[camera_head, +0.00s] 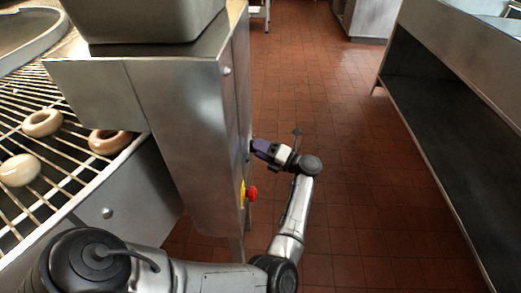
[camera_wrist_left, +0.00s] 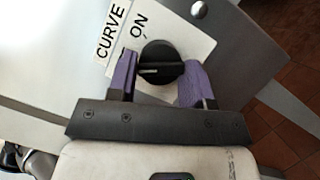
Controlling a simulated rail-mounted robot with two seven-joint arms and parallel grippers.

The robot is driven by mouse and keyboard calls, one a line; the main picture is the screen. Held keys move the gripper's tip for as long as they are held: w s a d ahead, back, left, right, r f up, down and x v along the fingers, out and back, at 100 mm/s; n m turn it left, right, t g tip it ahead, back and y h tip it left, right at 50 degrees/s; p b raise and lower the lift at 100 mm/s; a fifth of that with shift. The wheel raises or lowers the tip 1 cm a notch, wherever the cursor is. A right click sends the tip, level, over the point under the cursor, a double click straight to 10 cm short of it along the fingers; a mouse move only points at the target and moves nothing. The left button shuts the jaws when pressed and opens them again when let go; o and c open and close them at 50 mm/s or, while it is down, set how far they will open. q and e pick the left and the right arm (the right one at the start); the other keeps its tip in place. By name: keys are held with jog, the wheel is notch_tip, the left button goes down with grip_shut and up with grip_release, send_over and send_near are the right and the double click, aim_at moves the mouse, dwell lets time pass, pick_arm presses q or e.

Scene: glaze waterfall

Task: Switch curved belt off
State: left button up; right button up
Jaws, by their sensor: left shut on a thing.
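The curved belt's switch is a round black knob (camera_wrist_left: 162,56) on a white plate marked "CURVE" and "ON" (camera_wrist_left: 140,30) in the left wrist view. A light line shows on the knob's ridge, running roughly across the picture. My left gripper (camera_wrist_left: 158,72) is shut on the knob, with one purple finger on each side of it. In the head view my left gripper (camera_head: 258,147) is against the right side of the steel cabinet (camera_head: 185,120). The knob itself is hidden there. My right gripper is in neither view.
A red emergency button (camera_head: 251,193) on a yellow base sits below my gripper on the cabinet side. Glazed rings (camera_head: 42,122) lie on a wire rack (camera_head: 75,150) at the left. A steel counter (camera_head: 465,60) stands at the right. The tiled floor between is clear.

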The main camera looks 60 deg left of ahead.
pick_arm(q)
jog(key=o, duration=0.9)
jog(key=shift+c, duration=0.2)
jog(key=shift+d, duration=0.1)
jog(key=p+v, duration=0.3)
jog(key=v, duration=1)
jog(key=shift+w+d+f, duration=0.15)
jog(key=shift+w+d, duration=0.1)
